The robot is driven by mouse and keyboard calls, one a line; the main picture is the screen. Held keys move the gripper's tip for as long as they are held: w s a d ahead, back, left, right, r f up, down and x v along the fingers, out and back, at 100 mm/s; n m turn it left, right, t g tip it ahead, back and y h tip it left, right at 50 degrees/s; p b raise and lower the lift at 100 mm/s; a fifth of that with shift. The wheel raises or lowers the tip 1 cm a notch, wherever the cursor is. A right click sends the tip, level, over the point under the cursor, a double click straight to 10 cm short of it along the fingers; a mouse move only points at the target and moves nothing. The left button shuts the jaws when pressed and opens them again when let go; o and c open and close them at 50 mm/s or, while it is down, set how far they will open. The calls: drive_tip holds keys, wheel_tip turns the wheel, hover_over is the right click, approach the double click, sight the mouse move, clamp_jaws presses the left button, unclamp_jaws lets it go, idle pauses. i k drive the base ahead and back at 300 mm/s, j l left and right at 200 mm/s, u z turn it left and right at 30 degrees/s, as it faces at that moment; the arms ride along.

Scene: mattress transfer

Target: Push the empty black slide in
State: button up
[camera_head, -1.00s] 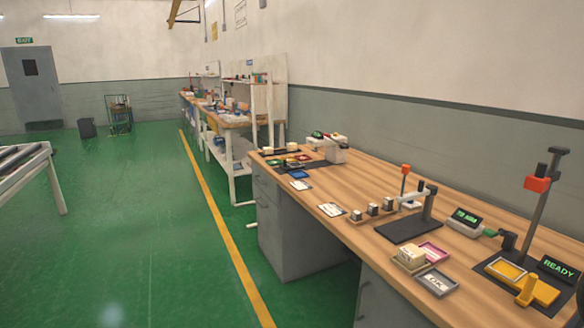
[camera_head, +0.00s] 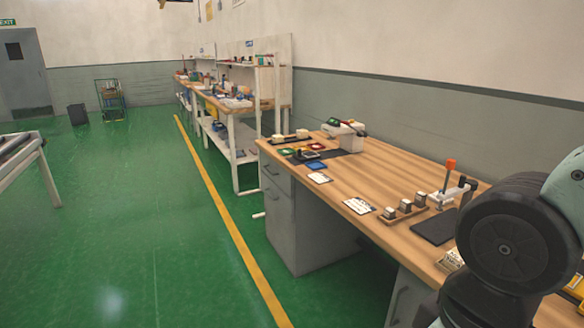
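The wooden workbench (camera_head: 375,185) runs along the wall on the right. A flat black plate (camera_head: 435,227) lies on it under a stand with an orange-topped post (camera_head: 449,171). A dark mat (camera_head: 332,156) with small coloured trays lies at the bench's far end, beside a white device (camera_head: 344,131). I cannot tell which black part is the empty slide. My arm (camera_head: 510,240) fills the lower right and hides the near part of the bench. My gripper is not in view.
A wooden rack with small grey-topped blocks (camera_head: 404,209) and white cards (camera_head: 358,205) lie near the bench's front edge. Drawers (camera_head: 305,225) stand below. Another cluttered bench (camera_head: 232,103) is behind.

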sight(307, 153)
drive_tip(key=i+j+u, duration=0.3)
drive_tip(key=i, duration=0.2)
drive_tip(key=i+j+u, duration=0.15)
drive_tip(key=i+u, duration=0.15)
drive_tip(key=i, duration=0.25)
drive_tip(key=i+u, duration=0.35)
drive_tip(key=i, duration=0.2)
drive_tip(key=i+z, duration=0.15)
drive_tip(key=i, duration=0.35)
drive_tip(key=i+j+z, duration=0.2)
drive_tip(key=i, duration=0.25)
drive_tip(key=i+j+z, duration=0.15)
drive_tip(key=i, duration=0.35)
drive_tip(key=i+j+z, duration=0.15)
drive_tip(key=i, duration=0.3)
drive_tip(key=j, duration=0.1)
